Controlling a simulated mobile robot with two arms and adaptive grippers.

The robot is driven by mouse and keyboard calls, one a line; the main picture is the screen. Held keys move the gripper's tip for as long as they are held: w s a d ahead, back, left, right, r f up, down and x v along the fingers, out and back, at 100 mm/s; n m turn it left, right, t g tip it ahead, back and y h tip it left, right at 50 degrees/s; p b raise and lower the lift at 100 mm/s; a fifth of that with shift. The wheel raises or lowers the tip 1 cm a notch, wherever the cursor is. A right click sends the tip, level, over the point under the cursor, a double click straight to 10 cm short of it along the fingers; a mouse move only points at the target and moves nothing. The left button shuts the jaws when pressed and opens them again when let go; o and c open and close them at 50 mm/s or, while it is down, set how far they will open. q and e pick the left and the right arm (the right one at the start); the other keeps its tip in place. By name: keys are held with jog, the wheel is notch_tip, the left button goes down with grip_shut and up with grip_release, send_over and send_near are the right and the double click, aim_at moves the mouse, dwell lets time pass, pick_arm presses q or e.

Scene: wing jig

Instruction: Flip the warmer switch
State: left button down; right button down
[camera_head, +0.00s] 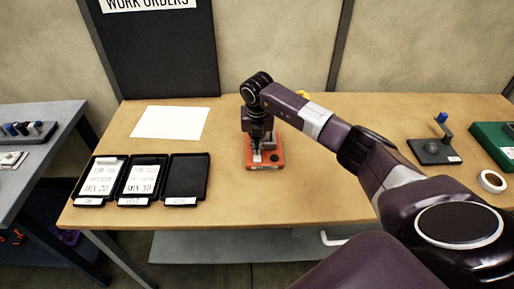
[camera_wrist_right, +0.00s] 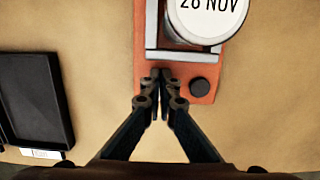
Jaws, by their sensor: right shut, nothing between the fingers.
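The warmer (camera_head: 281,154) is an orange-red unit on the wooden table, mostly covered by my right arm in the head view. In the right wrist view its orange base (camera_wrist_right: 196,64) carries a grey block and a round white top marked "28 NOV" (camera_wrist_right: 207,14). A dark round knob (camera_wrist_right: 200,87) sits on the base near its front right corner; I cannot tell whether it is the switch. My right gripper (camera_wrist_right: 160,75) is shut and empty. It points down over the front of the base, left of the knob. Contact cannot be told. My left gripper is not in view.
Two labelled black trays (camera_head: 138,159) and an empty black tray (camera_head: 186,193) stand left of the warmer. White paper (camera_head: 170,122) lies behind them. At right are a dark stand (camera_head: 434,150), a tape roll (camera_head: 492,181) and a green case (camera_head: 493,140).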

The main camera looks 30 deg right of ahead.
jog(key=shift+w+d+f+b, duration=0.1)
jog(key=shift+f+b, duration=0.3)
jog(key=shift+f, duration=0.05)
jog(key=shift+r, duration=0.25)
jog(key=shift+p, duration=0.3)
jog(key=shift+s+a+r+p, duration=0.1)
jog(key=shift+s+a+p, duration=0.4)
jog(key=shift+s+p, duration=0.2)
